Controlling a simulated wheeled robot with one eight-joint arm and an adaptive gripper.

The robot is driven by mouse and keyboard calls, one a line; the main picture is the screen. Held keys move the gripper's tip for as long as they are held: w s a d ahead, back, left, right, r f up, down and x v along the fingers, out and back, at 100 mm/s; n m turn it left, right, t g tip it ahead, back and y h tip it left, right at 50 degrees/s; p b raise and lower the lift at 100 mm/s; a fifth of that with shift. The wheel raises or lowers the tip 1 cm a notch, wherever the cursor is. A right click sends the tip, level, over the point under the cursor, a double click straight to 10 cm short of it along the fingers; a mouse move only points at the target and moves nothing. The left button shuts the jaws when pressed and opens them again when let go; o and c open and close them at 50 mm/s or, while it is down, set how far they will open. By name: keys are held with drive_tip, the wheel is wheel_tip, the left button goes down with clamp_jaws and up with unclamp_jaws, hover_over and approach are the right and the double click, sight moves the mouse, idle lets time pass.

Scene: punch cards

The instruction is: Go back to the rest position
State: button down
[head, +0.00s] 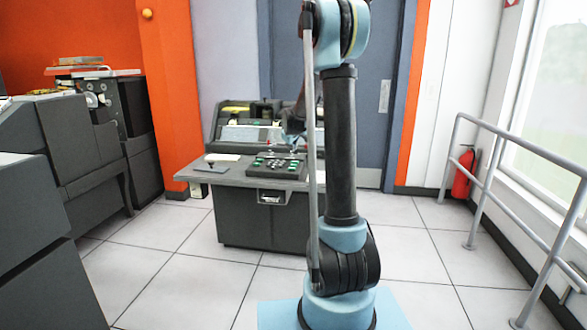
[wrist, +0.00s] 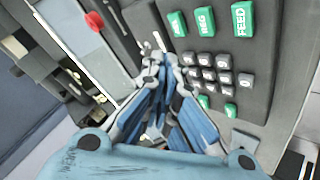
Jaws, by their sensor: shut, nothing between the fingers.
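My gripper (wrist: 163,68) is shut and empty in the wrist view, its blue fingers together in front of a grey key panel. In the head view my gripper (head: 293,143) is small, partly hidden by my arm, and just above the console's keypad (head: 277,165). I cannot tell whether the fingertips touch the panel.
The keypad sits on a grey console desk (head: 218,180), with a white card-like piece (head: 222,157) at left. Dark machines (head: 60,150) stand along the left. A metal railing (head: 520,150) and a red extinguisher (head: 463,172) are at right. Tiled floor (head: 180,285) is clear in front.

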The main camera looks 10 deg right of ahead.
drive_tip(key=s+d+r+m+g, duration=0.1)
drive_tip(key=s+r+m+g, duration=0.1)
drive_tip(key=s, duration=1.3)
drive_tip(key=s+f+m+g, duration=0.1)
drive_tip(key=s+f, duration=0.3)
drive_tip(key=s, duration=0.9)
drive_tip(key=s+f+m+g, duration=0.2)
drive_tip(key=s+f, duration=0.2)
drive_tip(key=s, duration=1)
drive_tip(key=s+f+m+g+y, duration=0.1)
drive_tip(key=s+f, duration=0.3)
drive_tip(key=s, duration=1)
drive_tip(key=shift+s+f+m+g, duration=0.15)
drive_tip(key=shift+s+m+g, duration=0.1)
drive_tip(key=shift+m+g, duration=0.4)
drive_tip(key=shift+d, duration=0.1)
drive_tip(key=shift+w+f, duration=0.2)
drive_tip(key=shift+w, duration=0.25)
